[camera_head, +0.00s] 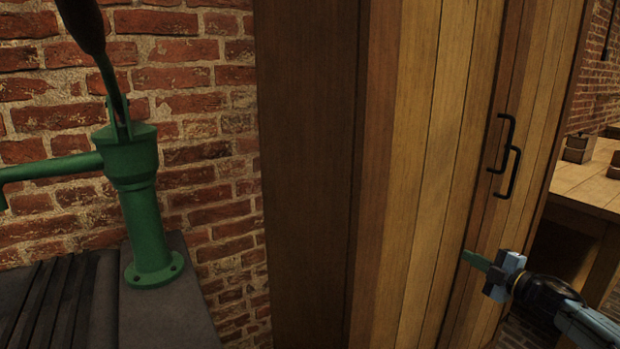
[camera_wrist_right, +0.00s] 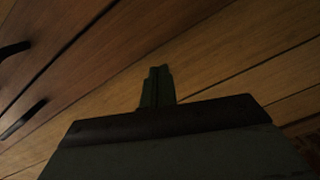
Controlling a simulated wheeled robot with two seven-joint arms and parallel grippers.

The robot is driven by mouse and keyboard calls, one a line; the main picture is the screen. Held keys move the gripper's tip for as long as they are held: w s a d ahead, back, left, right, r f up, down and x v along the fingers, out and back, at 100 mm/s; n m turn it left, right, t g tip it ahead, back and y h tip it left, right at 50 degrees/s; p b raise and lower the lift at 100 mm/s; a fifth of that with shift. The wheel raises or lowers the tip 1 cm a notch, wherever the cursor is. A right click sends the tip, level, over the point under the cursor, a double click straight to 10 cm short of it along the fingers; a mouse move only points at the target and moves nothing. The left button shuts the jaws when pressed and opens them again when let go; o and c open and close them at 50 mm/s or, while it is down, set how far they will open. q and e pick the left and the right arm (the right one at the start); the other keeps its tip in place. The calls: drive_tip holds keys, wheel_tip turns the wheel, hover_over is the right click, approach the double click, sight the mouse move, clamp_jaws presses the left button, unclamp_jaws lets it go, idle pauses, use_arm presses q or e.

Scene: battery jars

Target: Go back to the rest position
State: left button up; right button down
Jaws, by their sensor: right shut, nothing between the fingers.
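My right gripper (camera_head: 472,258) is at the lower right of the head view, in front of the wooden cabinet doors (camera_head: 430,150). Its green fingers are together with nothing between them. In the right wrist view the shut fingers (camera_wrist_right: 157,87) show against the wood planks. The gripper is below the two black door handles (camera_head: 506,158). One handle also shows at the left of the right wrist view (camera_wrist_right: 24,118). I cannot tell whether the fingertips touch the wood. My left gripper is in neither view.
A green hand pump (camera_head: 146,215) stands on a grey stone base (camera_head: 165,310) at the left, before a brick wall (camera_head: 215,150). The cabinet's dark side panel (camera_head: 305,170) stands beside it. A wooden table (camera_head: 585,185) with small wooden boxes is at the far right.

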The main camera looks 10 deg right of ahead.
drive_tip(key=s+a+f+m+g+h, duration=0.3)
drive_tip(key=s+a+f+m, duration=0.25)
drive_tip(key=a+f, duration=0.5)
drive_tip(key=s+a+f+m+g+h, duration=0.2)
drive_tip(key=s+a+f+m, duration=0.35)
drive_tip(key=f, duration=0.75)
drive_tip(key=s+a+f+m+g, duration=0.1)
drive_tip(key=s+a+f+g, duration=0.15)
drive_tip(key=s+a, duration=0.4)
drive_tip(key=s+a+f+m+g+p, duration=0.1)
drive_tip(key=s+a+f+m+g, duration=0.2)
drive_tip(key=s, duration=0.7)
drive_tip(key=s+a+f+g, duration=0.1)
drive_tip(key=s+a+g, duration=0.3)
drive_tip(key=s, duration=0.4)
use_arm(q)
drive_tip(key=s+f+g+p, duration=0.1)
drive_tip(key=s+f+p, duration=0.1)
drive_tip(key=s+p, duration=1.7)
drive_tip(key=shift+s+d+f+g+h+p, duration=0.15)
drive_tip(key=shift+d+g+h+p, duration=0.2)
drive_tip(key=shift+p, duration=0.7)
use_arm(e)
drive_tip(key=s+f+g, duration=0.1)
drive_tip(key=s+f, duration=0.1)
drive_tip(key=s, duration=1.6)
drive_tip(key=shift+s+a+y, duration=0.3)
drive_tip(key=shift+a+y, duration=0.1)
drive_tip(key=shift+a, duration=0.05)
drive_tip(key=shift+g, duration=0.25)
